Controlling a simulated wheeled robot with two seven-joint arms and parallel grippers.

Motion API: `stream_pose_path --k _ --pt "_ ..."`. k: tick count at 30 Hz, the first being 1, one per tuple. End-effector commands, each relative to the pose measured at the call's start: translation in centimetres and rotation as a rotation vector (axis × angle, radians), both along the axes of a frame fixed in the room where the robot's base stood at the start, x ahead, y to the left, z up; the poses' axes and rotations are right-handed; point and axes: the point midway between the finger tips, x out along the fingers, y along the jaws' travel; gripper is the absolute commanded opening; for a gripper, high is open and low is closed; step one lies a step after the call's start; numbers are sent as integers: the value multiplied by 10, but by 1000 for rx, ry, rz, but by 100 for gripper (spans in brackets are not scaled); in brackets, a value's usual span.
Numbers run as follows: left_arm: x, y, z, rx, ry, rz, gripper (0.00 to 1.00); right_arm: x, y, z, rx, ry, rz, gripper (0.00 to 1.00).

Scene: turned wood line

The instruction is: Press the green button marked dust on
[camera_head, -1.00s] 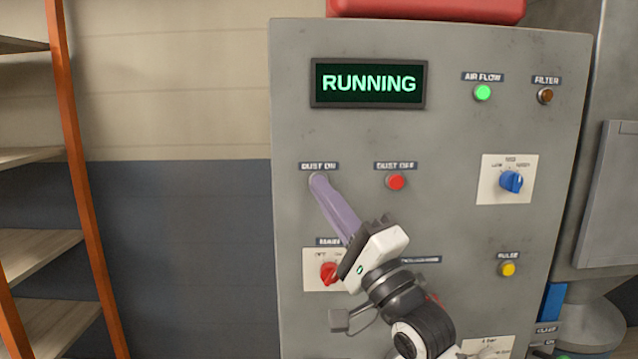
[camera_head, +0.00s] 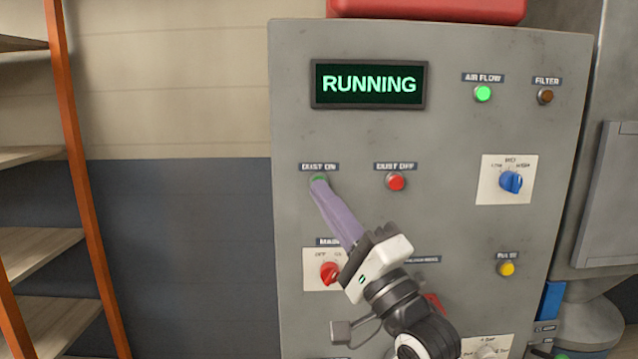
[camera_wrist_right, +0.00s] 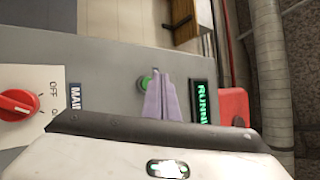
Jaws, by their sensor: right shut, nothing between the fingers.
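The green dust on button (camera_head: 319,179) is on the grey panel (camera_head: 440,140) under its "DUST ON" label, partly hidden by the fingertips of my right gripper (camera_head: 319,186). Its green edge also shows in the right wrist view (camera_wrist_right: 144,83), just beside the fingertips (camera_wrist_right: 161,80). The purple fingers are shut together and hold nothing. The tips are at the button's lower part; I cannot tell whether they touch it. The display (camera_head: 369,84) reads "RUNNING" in green. My left gripper is not in view.
The red dust off button (camera_head: 396,182) is right of the dust on button. A red knob (camera_head: 330,273), a blue knob (camera_head: 511,182), a yellow button (camera_head: 507,269) and a lit green air flow lamp (camera_head: 483,93) are on the panel. Shelves (camera_head: 40,250) stand left.

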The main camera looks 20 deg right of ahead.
Motion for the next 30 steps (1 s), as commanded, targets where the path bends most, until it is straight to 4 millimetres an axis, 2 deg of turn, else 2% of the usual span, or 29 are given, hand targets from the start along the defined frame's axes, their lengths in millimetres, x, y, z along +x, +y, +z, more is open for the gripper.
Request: stream_pose_path --k 13,30 --pt "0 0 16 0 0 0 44 -41 12 1 1 0 1 0" --pt "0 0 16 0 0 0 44 -45 13 0 0 0 0 0"
